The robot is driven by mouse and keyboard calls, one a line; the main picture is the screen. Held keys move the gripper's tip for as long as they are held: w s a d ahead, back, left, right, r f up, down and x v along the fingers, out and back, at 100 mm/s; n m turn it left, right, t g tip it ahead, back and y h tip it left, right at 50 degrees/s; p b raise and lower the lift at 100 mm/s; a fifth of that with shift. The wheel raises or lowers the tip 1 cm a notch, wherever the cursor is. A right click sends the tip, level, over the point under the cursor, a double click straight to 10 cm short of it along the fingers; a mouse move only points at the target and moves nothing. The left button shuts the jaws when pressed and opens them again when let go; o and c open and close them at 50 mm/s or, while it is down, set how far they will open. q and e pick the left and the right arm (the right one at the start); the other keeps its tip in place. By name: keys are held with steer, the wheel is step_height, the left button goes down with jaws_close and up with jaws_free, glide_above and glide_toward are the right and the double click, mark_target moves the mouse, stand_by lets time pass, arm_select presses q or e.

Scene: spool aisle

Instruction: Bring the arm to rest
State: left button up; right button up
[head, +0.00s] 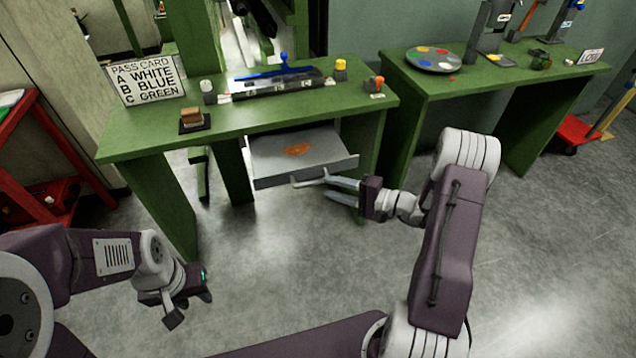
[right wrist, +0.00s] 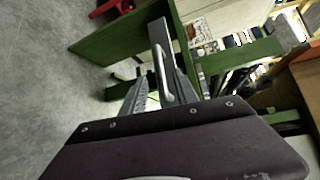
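My right gripper (head: 342,190) is open, its two fingers apart, at the front of the pulled-out grey drawer (head: 335,152) under the green workbench. The drawer's bar handle (head: 310,181) is close to the fingertips. In the right wrist view the handle (right wrist: 161,62) shows between the spread fingers (right wrist: 160,92); I cannot tell whether they touch it. My left gripper (head: 183,299) hangs low at the left, over the floor and away from the bench; its fingers are not clear. I see nothing held in either gripper.
The green workbench (head: 140,143) carries a pass card sign (head: 147,80), a brown block on a dark pad, a black tray with a blue tool, and small pots. A second green bench (head: 400,62) stands at right. A red cart (head: 30,150) is at far left. Open grey floor lies in front.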

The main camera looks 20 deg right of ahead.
steer(key=shift+v, duration=1.2)
steer(key=shift+a, duration=0.1)
